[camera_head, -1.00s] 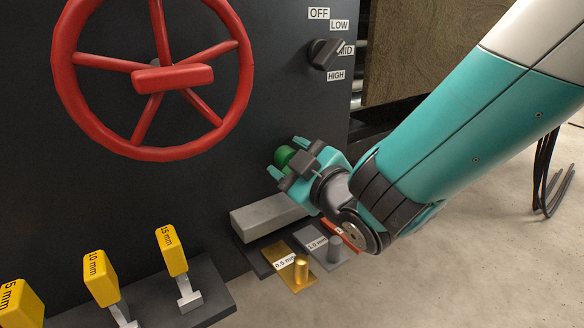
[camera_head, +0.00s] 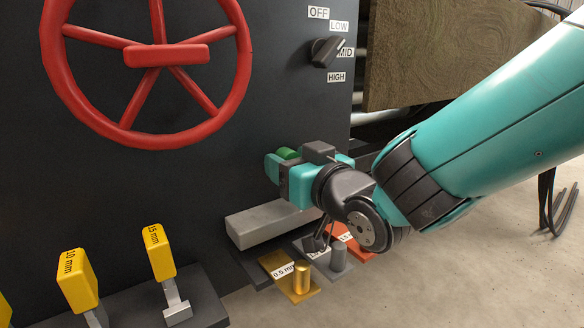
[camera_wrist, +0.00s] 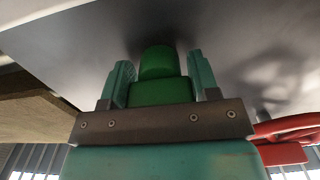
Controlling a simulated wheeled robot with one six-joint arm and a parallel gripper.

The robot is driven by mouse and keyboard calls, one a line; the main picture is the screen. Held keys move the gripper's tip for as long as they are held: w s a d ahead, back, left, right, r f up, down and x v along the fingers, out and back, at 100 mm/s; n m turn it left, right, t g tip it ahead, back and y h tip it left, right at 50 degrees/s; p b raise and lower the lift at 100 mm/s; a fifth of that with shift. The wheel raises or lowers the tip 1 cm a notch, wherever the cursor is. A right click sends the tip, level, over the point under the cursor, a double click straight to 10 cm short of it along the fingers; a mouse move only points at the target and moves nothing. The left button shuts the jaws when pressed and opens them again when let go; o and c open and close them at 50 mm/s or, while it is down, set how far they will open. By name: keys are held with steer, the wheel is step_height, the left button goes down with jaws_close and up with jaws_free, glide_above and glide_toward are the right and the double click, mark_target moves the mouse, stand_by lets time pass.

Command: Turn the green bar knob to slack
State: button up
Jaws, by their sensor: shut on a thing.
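The green bar knob (camera_head: 288,153) is on the dark machine panel, low and right of the red wheel. In the head view only a small part of it shows behind my gripper (camera_head: 300,164). In the wrist view the green knob (camera_wrist: 158,62) stands between the two teal fingers of my gripper (camera_wrist: 160,76). My gripper is shut on the knob, its fingers at the knob's two sides. No slack mark or other label for this knob can be seen; the panel around it is partly hidden by my gripper.
A red handwheel (camera_head: 166,56) is at upper left. A black selector knob (camera_head: 326,52) with OFF, LOW, MID and HIGH labels is above my gripper. A grey block (camera_head: 270,222), small labelled plates with pegs and yellow-tagged levers (camera_head: 160,252) lie below. Open floor is at right.

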steer(key=shift+f, duration=0.15)
steer(key=o, duration=0.8)
steer(key=shift+o, duration=0.6)
